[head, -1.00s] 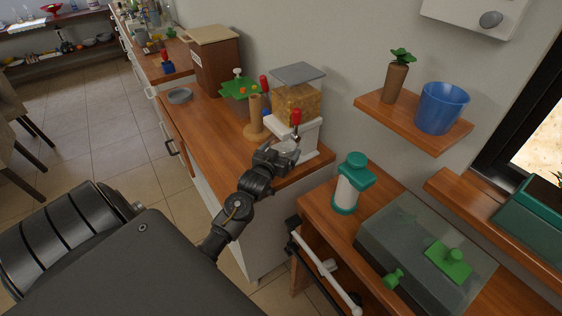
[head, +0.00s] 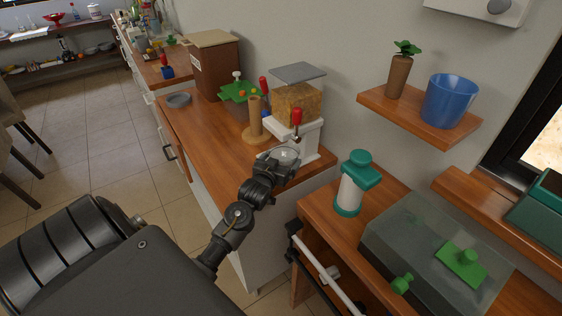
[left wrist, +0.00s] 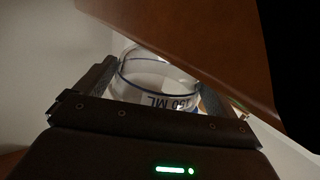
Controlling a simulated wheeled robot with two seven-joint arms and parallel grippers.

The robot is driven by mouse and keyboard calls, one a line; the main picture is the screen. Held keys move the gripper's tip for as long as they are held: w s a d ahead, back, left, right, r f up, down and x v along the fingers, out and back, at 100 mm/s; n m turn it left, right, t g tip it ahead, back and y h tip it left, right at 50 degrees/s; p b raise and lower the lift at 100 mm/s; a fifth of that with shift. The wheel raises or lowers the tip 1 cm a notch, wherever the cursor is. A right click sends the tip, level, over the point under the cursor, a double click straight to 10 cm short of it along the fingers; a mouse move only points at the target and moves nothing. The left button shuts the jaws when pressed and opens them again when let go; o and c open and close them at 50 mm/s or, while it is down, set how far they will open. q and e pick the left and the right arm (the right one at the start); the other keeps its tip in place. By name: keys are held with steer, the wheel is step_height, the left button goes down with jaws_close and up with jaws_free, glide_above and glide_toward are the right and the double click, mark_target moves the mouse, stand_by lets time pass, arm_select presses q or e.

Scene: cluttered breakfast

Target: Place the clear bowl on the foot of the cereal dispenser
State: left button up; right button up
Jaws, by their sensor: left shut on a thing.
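The clear bowl (head: 287,154) is held in my left gripper (head: 276,160) in front of the cereal dispenser. In the left wrist view the clear bowl (left wrist: 157,80) shows between the jaws, with a blue line and "150 ML" printed on its wall. The cereal dispenser (head: 297,103) has a grey lid, a clear bin of cereal, a white body and a red-handled lever. Its foot (head: 303,157) is partly hidden behind the bowl and gripper, so I cannot tell whether the bowl touches it. My right gripper is not in view.
A wooden paper-towel-like post (head: 256,122) stands left of the dispenser, with a brown box (head: 215,65) and grey plate (head: 179,100) beyond. A white-and-teal container (head: 352,186) stands on the lower cabinet at right. A shelf (head: 415,121) holds a blue cup. The counter's front left is clear.

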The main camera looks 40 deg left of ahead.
arm_select(q)
steer(key=o, duration=0.8)
steer(key=shift+f, duration=0.15)
steer(key=shift+c, duration=0.2)
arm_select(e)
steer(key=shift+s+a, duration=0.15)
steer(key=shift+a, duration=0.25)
arm_select(q)
steer(key=shift+s+d+r, duration=0.1)
steer(key=shift+s+r, duration=0.05)
steer(key=shift+r, duration=0.1)
steer(key=v, duration=1.1)
steer(key=shift+s, duration=0.3)
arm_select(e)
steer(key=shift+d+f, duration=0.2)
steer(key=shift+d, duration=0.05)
arm_select(q)
steer(key=shift+d, duration=0.1)
